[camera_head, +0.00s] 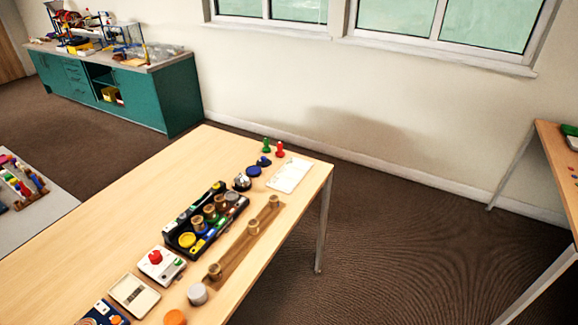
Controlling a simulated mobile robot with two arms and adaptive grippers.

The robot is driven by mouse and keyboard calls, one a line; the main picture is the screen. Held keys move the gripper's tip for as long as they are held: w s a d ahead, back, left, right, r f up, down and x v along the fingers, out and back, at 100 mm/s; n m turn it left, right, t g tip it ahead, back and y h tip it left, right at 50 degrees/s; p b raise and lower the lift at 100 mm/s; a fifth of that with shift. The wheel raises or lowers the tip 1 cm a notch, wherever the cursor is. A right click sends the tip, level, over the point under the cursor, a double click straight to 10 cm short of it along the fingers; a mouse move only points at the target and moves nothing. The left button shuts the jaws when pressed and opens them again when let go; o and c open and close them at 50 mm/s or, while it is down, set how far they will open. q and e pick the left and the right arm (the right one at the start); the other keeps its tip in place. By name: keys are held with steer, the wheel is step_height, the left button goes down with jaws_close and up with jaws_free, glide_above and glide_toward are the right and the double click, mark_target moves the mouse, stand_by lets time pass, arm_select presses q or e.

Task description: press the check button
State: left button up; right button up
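A white box with a red round knob or button (155,257) on top stands on the light wooden table (110,222), left of the black tray. It is the likeliest check button in the camera_head view, but its label is too small to read. A dark blue round piece (254,171) lies near the table's far right end and could also be a button; I cannot tell. Neither of my grippers shows in this view.
A black tray (172,243) holds several coloured pieces and wooden knobs. A wooden strip (238,252) with knobs lies beside it. Nearby are a white card (290,174), green (266,146) and red (279,150) pegs, a grey cylinder (197,294) and a shallow white tray (134,295).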

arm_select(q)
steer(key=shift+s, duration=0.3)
